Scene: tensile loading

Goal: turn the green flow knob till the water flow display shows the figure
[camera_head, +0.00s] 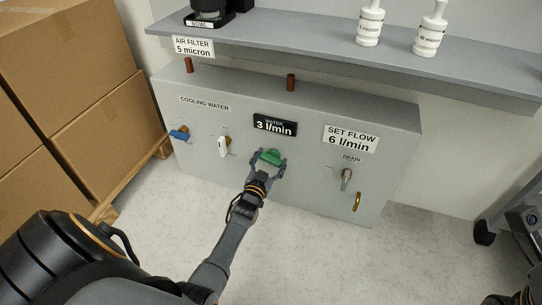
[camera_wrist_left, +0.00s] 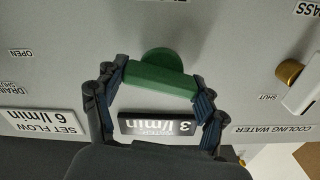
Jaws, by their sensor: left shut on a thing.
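The green flow knob (camera_head: 270,157) is on the grey panel, below the black water display (camera_head: 274,125), which reads 3 l/min. A white sign (camera_head: 350,138) to the right reads SET FLOW 6 l/min. My left gripper (camera_head: 268,163) is shut on the knob, with a finger at each end of its bar. In the left wrist view, the knob's green bar (camera_wrist_left: 160,80) sits between the fingers, slightly tilted, and the display (camera_wrist_left: 160,125) appears upside down.
A blue-handled valve (camera_head: 179,134) and a white-handled valve (camera_head: 223,146) are left of the knob. A drain valve (camera_head: 346,178) is at the right. A shelf (camera_head: 300,35) with white bottles juts out above. Cardboard boxes (camera_head: 85,80) stand at the left.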

